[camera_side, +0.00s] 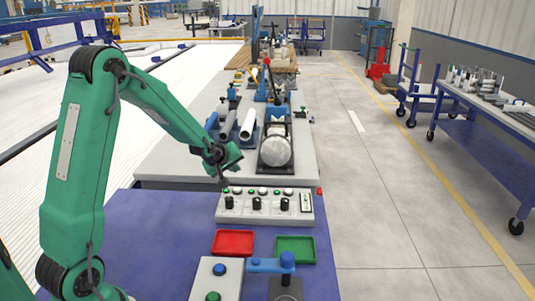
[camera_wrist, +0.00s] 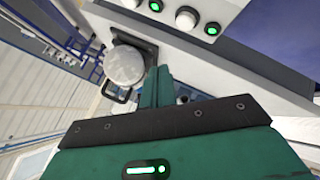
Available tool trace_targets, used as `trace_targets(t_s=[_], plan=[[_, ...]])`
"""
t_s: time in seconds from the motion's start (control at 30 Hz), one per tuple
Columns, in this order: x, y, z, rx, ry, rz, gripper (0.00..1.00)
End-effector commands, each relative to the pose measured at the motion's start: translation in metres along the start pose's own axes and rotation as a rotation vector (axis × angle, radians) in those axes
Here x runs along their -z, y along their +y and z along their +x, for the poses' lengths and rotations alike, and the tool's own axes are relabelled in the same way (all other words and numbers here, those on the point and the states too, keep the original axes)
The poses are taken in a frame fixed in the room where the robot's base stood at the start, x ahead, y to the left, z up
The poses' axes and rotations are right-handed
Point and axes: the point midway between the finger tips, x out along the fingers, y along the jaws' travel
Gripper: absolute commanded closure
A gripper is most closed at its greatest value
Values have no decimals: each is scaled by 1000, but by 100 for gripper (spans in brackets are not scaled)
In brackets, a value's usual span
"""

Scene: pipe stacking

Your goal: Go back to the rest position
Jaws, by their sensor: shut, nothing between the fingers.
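My green arm reaches from the left, and my gripper (camera_side: 226,180) hangs in the air over the front edge of the grey table, behind the button panel. In the wrist view my gripper (camera_wrist: 158,88) shows its green fingers together, with nothing held. Light pipes (camera_side: 247,122) lie tilted in a blue holder on the grey table, beyond my gripper. A round grey-white cylinder end (camera_side: 276,151) sits in a dark frame to their right. It also shows in the wrist view (camera_wrist: 125,66).
A button panel (camera_side: 264,206) stands on the blue table (camera_side: 150,235). A red tray (camera_side: 233,243) and a green tray (camera_side: 295,250) lie in front of it. A control box (camera_side: 215,282) and a blue-handled device (camera_side: 287,262) are nearest.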

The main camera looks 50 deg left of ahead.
Motion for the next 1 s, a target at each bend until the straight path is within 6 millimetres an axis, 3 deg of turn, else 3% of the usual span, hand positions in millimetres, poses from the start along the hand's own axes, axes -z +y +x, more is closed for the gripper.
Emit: trace_targets(t_s=[0.27, 0.47, 0.73, 1.0], plan=[[-1, 2, -3, -1, -2, 9, 100], [-7, 13, -24, -3, -23, 69, 100], [-28, 33, -84, -6, -85, 242, 100], [-56, 41, -151, -14, -157, 442, 100]])
